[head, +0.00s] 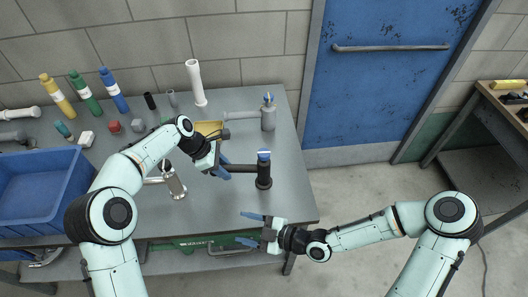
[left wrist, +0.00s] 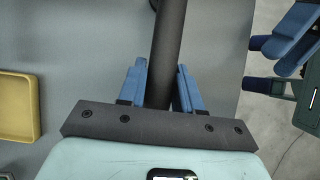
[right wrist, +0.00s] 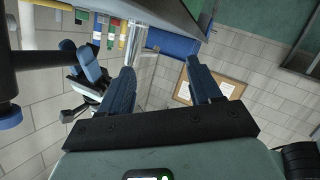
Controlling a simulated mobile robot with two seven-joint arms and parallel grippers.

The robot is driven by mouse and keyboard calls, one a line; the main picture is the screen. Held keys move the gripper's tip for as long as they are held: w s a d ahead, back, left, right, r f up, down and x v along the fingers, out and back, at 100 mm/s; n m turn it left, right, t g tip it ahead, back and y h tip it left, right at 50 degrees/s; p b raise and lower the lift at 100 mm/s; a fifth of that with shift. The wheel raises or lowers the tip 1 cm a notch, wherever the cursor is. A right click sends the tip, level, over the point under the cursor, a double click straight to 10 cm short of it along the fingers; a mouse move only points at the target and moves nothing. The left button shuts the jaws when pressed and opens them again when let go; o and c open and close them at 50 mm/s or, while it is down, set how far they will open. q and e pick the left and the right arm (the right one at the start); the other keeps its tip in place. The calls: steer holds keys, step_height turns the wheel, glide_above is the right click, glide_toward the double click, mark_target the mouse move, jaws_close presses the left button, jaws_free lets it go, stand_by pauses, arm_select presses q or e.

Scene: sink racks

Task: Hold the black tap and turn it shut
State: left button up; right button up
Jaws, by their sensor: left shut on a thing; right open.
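The black tap (head: 264,178) stands upright near the right end of the grey bench, with a blue and white top (head: 264,154) and a black spout (head: 243,168) pointing left. My left gripper (head: 223,168) is shut on the spout near its outer end. In the left wrist view the spout (left wrist: 170,40) runs between the fingers. My right gripper (head: 248,229) is open and empty near the bench's front edge, in front of the tap. In the right wrist view the tap's black body (right wrist: 8,80) shows at the left edge, outside the fingers.
A grey tap (head: 268,118) stands behind the black one, and a metal tap (head: 174,184) stands left. A yellow tray (head: 208,128) is partly behind my left arm. A blue crate (head: 40,185) and several bottles are at the left. The bench's front right corner is clear.

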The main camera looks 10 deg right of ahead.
mark_target(268, 156)
steer(key=w+d+r+m+t, duration=0.1)
steer(key=w+d+r+m, duration=0.1)
steer(key=w+d+r+m+t, duration=0.2)
steer(key=w, duration=0.1)
steer(key=shift+d+m, duration=0.35)
steer(key=shift+m, duration=0.05)
steer(key=w+d+r+m+t+h, duration=0.2)
steer(key=w+d+r+m+t, duration=0.25)
steer(key=d+r, duration=0.4)
steer(key=shift+g, duration=0.35)
steer(key=x, duration=0.3)
steer(key=f+x, duration=0.1)
steer(key=x, duration=0.6)
steer(key=shift+w+f, duration=0.2)
steer(key=shift+w, duration=0.1)
steer(key=shift+m, duration=0.25)
steer(key=c, duration=0.9)
